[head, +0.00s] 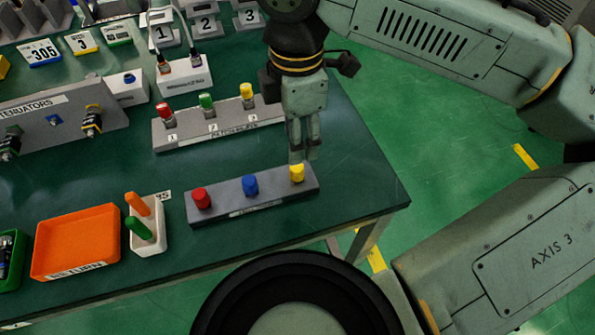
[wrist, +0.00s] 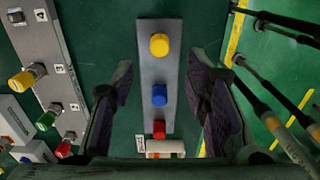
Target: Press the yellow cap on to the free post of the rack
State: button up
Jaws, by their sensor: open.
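The yellow cap (head: 296,173) sits at the right end of the front grey holder (head: 273,190), beside a blue cap (head: 250,185) and a red cap (head: 201,198). In the wrist view the yellow cap (wrist: 159,44) lies ahead of the fingertips, near the line midway between them. My gripper (head: 303,156) is open and empty, pointing down just above and behind that cap. The back rack (head: 188,132) carries red, green and yellow caps on posts. In the wrist view a bare metal post (wrist: 16,17) stands at its end; my gripper hides it in the head view.
A white holder (head: 147,238) with orange and green sticks stands left of the front holder, beside an orange tray (head: 75,243). A grey attenuator panel (head: 58,108) and a white connector box (head: 185,79) stand farther back. The table's right edge is close to the front holder.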

aim_at(297, 166)
notch_tip(297, 166, down, 4)
jog(key=b, duration=0.3)
jog(key=shift+f+b, duration=0.2)
jog(key=shift+b, duration=0.15)
jog(key=shift+f+b, duration=0.5)
jog(key=shift+f, duration=1.05)
jog(key=shift+p, duration=0.65)
jog(key=shift+c, duration=0.3)
grip_shut()
jog(key=shift+r, duration=0.1)
jog(key=shift+r+p, duration=2.95)
jog(key=shift+p, duration=0.3)
